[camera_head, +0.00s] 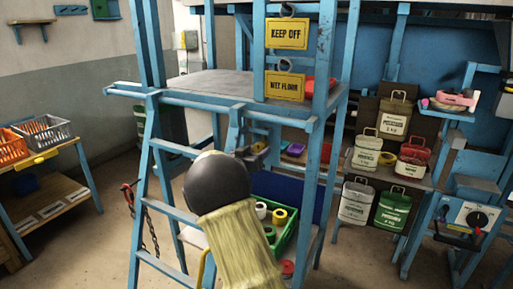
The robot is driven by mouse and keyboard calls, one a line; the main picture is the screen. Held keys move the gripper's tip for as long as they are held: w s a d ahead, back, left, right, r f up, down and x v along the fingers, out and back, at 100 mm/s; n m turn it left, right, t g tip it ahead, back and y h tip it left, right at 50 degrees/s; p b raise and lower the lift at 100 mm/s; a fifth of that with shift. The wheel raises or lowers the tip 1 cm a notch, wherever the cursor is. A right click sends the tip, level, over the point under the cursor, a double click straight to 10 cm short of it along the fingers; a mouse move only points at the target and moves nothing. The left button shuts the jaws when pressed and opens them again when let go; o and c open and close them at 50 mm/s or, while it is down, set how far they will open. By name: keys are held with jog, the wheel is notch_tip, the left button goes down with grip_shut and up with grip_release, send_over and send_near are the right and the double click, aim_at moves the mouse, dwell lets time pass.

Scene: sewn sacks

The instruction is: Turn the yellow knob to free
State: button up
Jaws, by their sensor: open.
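I cannot make out a yellow knob for certain. A round black knob (477,219) with a red mark sits on a pale plate on the blue stand at the right. My gripper (257,156) is small and dark in the middle of the view, beyond the black ball-shaped joint of my arm, and is open with nothing visible in it. It is well to the left of the black knob, in front of the blue frame. My arm hides part of the frame and floor behind it.
A blue frame with a ladder (164,215) stands close ahead, with hanging yellow signs (286,33). A green crate (284,238) holds rolls. A bench with an orange crate (12,147) stands left. Floor (85,250) shows clear at lower left.

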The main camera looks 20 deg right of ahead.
jog(key=shift+x, duration=1.2)
jog(key=shift+s, duration=0.1)
jog(key=shift+c, duration=0.2)
jog(key=shift+a, duration=0.1)
jog(key=c, duration=0.9)
jog(key=shift+c, duration=0.2)
